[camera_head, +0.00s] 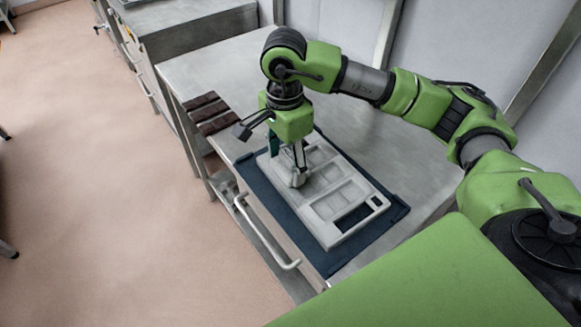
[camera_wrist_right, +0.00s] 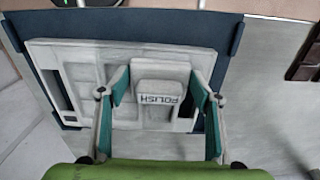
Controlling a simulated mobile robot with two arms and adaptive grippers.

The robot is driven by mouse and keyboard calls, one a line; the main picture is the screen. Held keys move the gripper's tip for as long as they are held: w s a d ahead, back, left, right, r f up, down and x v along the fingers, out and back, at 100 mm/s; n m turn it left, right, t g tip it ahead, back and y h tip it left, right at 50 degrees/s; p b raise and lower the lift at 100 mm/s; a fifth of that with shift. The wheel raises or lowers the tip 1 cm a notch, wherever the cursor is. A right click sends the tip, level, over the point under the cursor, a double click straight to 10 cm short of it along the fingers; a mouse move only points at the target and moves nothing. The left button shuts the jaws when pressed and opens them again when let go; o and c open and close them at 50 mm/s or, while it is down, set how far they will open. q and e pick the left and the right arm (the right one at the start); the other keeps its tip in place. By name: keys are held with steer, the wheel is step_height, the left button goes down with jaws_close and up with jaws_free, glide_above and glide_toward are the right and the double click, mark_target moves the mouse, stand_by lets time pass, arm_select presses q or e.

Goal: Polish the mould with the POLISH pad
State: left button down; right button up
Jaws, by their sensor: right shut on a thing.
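The pale grey mould (camera_head: 345,204), a flat plate with rectangular recesses, lies on a dark blue mat (camera_head: 262,198) on the steel table. My right gripper (camera_head: 296,178) points down over the far left part of the mould. It is shut on the POLISH pad (camera_head: 299,182), a light grey block. In the right wrist view the POLISH pad (camera_wrist_right: 160,92) sits between the green-lined fingers (camera_wrist_right: 158,88), its label upside down. The mould (camera_wrist_right: 88,65) lies beneath it there; I cannot tell if they touch. My left gripper is not in view.
Dark brown bars (camera_head: 207,112) lie at the table's left edge; they also show at the right of the wrist view (camera_wrist_right: 306,62). The steel table (camera_head: 222,66) is clear behind the arm. A handle (camera_head: 265,232) sticks out at the table's front.

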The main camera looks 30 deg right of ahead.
mark_target(312, 202)
steer(key=shift+s+d+f+b, duration=0.15)
steer(key=shift+s+b, duration=0.6)
steer(key=shift+s, duration=1.25)
steer(key=shift+s+d+b, duration=0.15)
steer(key=shift+s+b, duration=0.15)
steer(key=shift+s, duration=0.7)
steer(key=shift+s+d+b, duration=0.15)
steer(key=shift+s+b, duration=0.7)
steer(key=shift+s, duration=0.95)
steer(key=shift+s+d+b, duration=0.15)
steer(key=shift+s+b, duration=0.2)
steer(key=shift+s, duration=0.8)
steer(key=shift+r, duration=0.2)
steer(key=shift+d, duration=0.1)
